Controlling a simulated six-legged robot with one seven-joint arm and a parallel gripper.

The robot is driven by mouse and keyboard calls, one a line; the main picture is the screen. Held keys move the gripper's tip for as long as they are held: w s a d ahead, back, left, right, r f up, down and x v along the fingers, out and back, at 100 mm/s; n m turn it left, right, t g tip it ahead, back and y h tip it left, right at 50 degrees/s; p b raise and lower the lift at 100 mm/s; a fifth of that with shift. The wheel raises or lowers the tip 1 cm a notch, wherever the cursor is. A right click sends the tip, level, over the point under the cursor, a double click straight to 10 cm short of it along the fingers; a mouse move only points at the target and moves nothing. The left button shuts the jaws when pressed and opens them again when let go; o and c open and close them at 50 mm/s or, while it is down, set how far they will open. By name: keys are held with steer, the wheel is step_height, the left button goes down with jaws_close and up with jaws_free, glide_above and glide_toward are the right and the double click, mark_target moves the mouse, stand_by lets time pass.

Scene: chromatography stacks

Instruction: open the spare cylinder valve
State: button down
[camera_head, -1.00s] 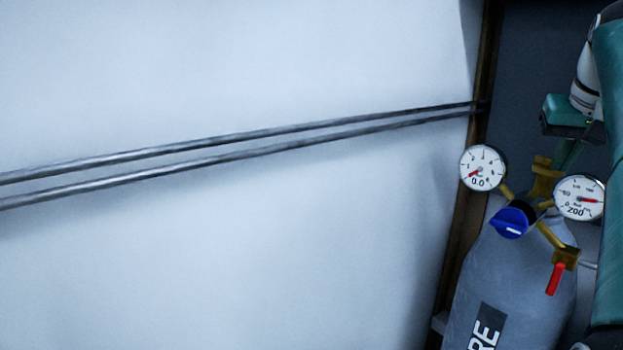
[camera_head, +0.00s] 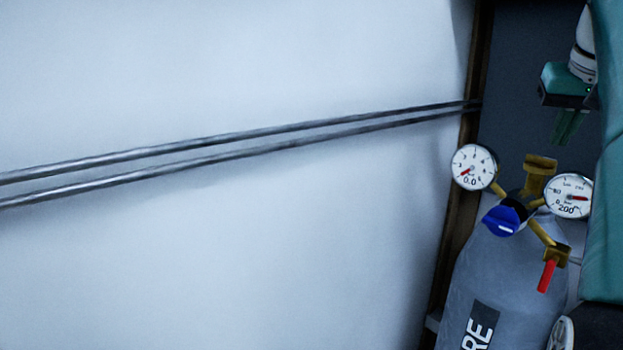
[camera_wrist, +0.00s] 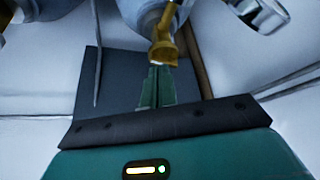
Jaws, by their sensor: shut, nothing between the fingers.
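The grey spare cylinder (camera_head: 510,275) stands at the lower right of the head view, with part of a dark label showing. A brass valve (camera_head: 540,175) tops it, with a blue knob (camera_head: 501,221), a red lever (camera_head: 546,276) hanging down, a left gauge (camera_head: 474,167) reading 0.0 and a right gauge (camera_head: 569,195) reading 200. My gripper (camera_head: 566,127) is shut and empty, above and behind the brass valve, apart from it in the head view. In the wrist view my gripper (camera_wrist: 155,88) points toward the brass fitting (camera_wrist: 163,45); whether they touch is unclear.
Two parallel metal pipes (camera_head: 240,145) run along the pale wall (camera_head: 220,260) to a dark brown post (camera_head: 465,200). A dark panel (camera_head: 515,100) lies behind the cylinder. A shiny round metal part (camera_wrist: 262,14) shows at upper right in the wrist view.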

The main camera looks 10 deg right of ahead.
mark_target(546, 172)
steer(key=shift+r, duration=0.85)
steer(key=shift+a+r, duration=0.1)
step_height(546, 172, down, 6)
steer(key=shift+a, duration=0.4)
steer(key=shift+w+d, duration=0.4)
steer(key=shift+w, duration=0.1)
stand_by(1.4)
steer(key=shift+s+d, duration=0.15)
steer(key=shift+d, duration=0.1)
stand_by(0.8)
steer(key=shift+s, duration=0.1)
